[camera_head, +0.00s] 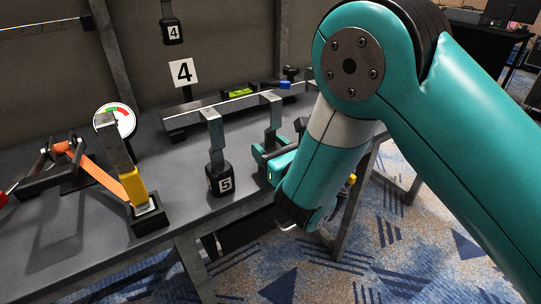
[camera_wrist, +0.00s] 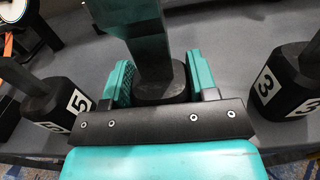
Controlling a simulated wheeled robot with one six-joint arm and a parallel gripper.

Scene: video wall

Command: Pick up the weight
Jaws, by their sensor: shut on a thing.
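My gripper (camera_head: 275,162) is at the balance bar, its teal fingers closed on either side of a dark weight with a tall grey metal shank (camera_head: 272,118). In the wrist view my gripper (camera_wrist: 160,82) is around the base of this shank, and the dark round top of the weight (camera_wrist: 162,92) shows between the fingers. The lower part of the weight and any number on it are hidden. A black weight marked 5 (camera_head: 219,180) is left of my gripper; it also shows in the wrist view (camera_wrist: 62,102). A weight marked 3 (camera_wrist: 284,85) is at the right there.
A grey bar (camera_head: 235,103) runs behind the weights on the dark table (camera_head: 185,185). A dial gauge (camera_head: 115,120), a yellow-and-grey lever (camera_head: 128,165) and an orange arm (camera_head: 95,172) are at the left.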

